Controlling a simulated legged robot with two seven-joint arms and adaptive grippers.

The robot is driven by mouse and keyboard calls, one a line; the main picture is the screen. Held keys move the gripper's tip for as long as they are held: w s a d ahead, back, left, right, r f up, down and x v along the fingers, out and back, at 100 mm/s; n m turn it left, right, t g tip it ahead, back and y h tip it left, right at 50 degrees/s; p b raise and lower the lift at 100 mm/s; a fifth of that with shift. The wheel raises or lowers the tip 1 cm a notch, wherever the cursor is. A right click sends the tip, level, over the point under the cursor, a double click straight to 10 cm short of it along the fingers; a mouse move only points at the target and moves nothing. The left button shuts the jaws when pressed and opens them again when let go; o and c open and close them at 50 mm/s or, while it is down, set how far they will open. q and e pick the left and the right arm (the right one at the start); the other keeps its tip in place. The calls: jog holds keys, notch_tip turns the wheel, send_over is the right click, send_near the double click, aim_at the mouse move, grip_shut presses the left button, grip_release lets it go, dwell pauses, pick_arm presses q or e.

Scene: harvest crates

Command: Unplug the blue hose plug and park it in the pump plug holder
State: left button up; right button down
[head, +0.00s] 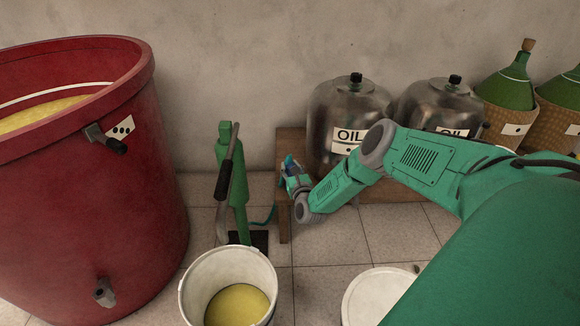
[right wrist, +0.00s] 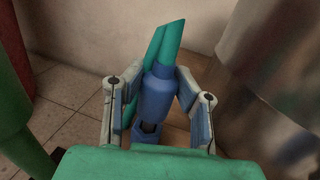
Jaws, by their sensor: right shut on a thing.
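My right gripper (head: 292,172) is at the left end of the wooden bench, just right of the green hand pump (head: 238,185). In the right wrist view my right gripper (right wrist: 152,85) has its fingers on both sides of the blue hose plug (right wrist: 158,98) and is shut on it. The plug stands roughly upright there, with a teal hose (right wrist: 170,42) leaving its top. In the head view the plug is small and partly hidden by the gripper. I cannot tell what its lower end touches, nor make out the pump plug holder. My left gripper is not in view.
A large red vat (head: 95,200) stands at the left. A white bucket (head: 232,262) with yellow contents stands in front of the pump. Metal oil cans (head: 340,105) and green wicker-cased bottles (head: 512,85) stand along the wall. A white round lid (head: 375,297) is at front.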

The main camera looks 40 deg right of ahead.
jog(key=shift+f, duration=0.7)
jog(key=c, duration=1.2)
grip_release()
jog(key=v, duration=1.2)
jog(key=shift+w, duration=0.1)
